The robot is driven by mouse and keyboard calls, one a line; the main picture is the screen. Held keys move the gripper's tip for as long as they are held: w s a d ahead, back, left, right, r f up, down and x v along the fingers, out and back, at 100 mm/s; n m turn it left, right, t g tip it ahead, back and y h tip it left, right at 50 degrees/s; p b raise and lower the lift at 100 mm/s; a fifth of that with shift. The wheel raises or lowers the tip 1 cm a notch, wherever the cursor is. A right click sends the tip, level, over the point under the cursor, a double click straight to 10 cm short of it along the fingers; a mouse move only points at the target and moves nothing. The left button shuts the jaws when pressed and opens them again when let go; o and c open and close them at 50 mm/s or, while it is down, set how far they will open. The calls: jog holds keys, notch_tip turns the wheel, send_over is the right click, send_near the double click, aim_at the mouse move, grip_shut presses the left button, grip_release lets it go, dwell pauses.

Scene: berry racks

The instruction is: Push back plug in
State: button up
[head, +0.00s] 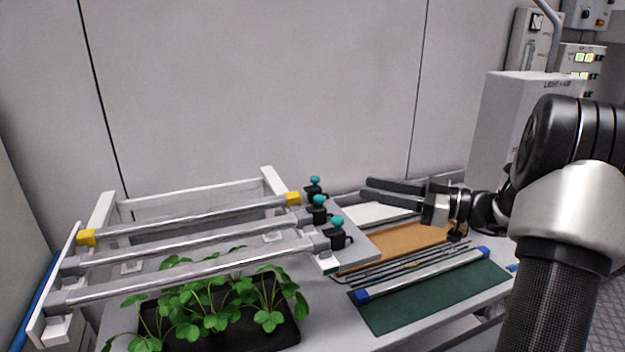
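Three black plugs with teal tops stand at the right end of the rack. The back plug (315,189) is beside the yellow end piece of the back tube (204,215); how deep it sits I cannot tell. The middle plug (319,210) and front plug (339,234) are at the ends of the other two tubes. My gripper (365,187) is to the right of the back plug, fingers pointing left toward it and apart from it. A gap shows between the two fingers, and nothing is seen between them.
A black tray of leafy plants (293,333) stands under the front tubes. At right are a green mat (392,317) with a blue-ended tube (425,274), several thin rods (405,265), a brown board (412,240) and a white box (508,105). The wall is close behind.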

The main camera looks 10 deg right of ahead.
aim_at(315, 177)
jog(key=p+x, duration=0.1)
jog(key=x, duration=1.3)
jog(key=shift+w+a, duration=0.15)
jog(key=shift+a, duration=0.15)
grip_shut()
